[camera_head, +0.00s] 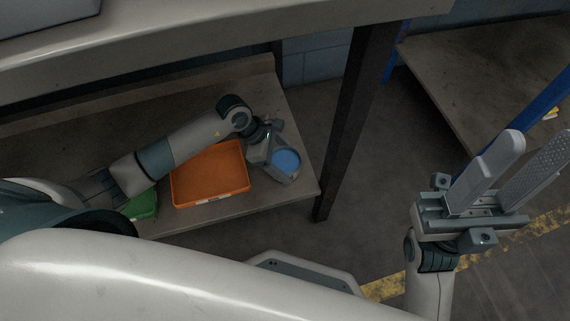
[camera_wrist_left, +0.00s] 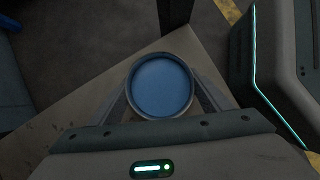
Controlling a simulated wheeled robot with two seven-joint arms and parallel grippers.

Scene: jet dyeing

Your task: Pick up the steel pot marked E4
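A round pot with a blue inside (camera_head: 286,160) is near the right end of the low shelf. It also shows from above in the left wrist view (camera_wrist_left: 161,86), with a thin grey rim. Its mark is not visible. My left gripper (camera_head: 280,172) is at the pot, with one finger on each side of it, below the rim. I cannot tell whether the fingers press on its wall or stand slightly apart. My right gripper (camera_head: 535,150) is open and empty, raised at the right, far from the pot.
An orange tray (camera_head: 210,176) is just left of the pot on the low shelf (camera_head: 296,117). A green tray (camera_head: 143,206) is further left, partly behind my left arm. A dark table leg (camera_head: 352,120) stands right of the shelf. The upper tabletop (camera_head: 200,42) overhangs behind.

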